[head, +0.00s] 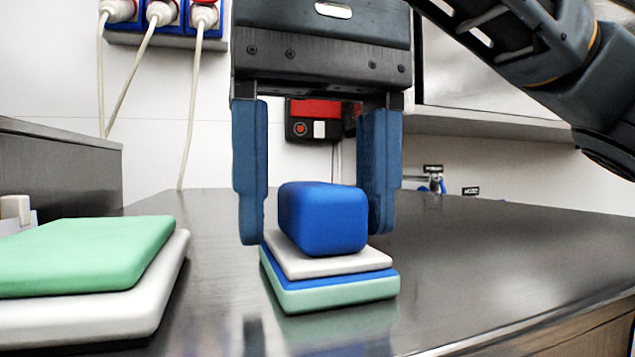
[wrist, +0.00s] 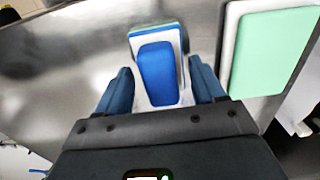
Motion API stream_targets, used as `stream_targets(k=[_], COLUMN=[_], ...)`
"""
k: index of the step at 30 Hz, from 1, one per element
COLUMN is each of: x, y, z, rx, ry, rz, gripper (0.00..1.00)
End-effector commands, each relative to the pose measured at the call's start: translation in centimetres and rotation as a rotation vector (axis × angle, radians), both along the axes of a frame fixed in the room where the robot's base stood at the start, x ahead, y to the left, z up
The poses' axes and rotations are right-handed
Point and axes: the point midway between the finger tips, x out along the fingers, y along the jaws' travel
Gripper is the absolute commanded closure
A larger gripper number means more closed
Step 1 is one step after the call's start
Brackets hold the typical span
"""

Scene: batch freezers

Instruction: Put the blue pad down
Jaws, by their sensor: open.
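The blue pad (head: 322,218) is a thick, rounded block. It rests on top of a small stack made of a white pad (head: 325,260), a thin blue pad (head: 330,287) and a light green pad (head: 335,298). My gripper (head: 318,225) is open around the blue pad, one finger on each side, with a gap visible on the left in the head view. In the wrist view, the blue pad (wrist: 157,73) lies between the two fingers, lengthwise over the stack. The pad's lower face is hidden.
A larger stack, a green pad (head: 85,252) on a white pad (head: 100,308), lies to the left on the dark metal counter (head: 480,250). The counter to the right of the small stack is clear. Cables and plugs (head: 160,14) hang on the back wall, beside a red switch box (head: 312,120).

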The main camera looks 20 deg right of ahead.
Motion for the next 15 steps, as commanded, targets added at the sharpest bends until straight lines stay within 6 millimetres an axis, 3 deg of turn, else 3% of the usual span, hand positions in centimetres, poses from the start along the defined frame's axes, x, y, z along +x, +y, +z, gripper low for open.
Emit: stream_targets(k=[10,15], x=[0.0,0.0], y=[0.0,0.1], z=[0.7,3.6], rx=[0.0,0.0], ry=[-0.001,-0.003], rz=[-0.001,-0.001], gripper=[0.32,0.32])
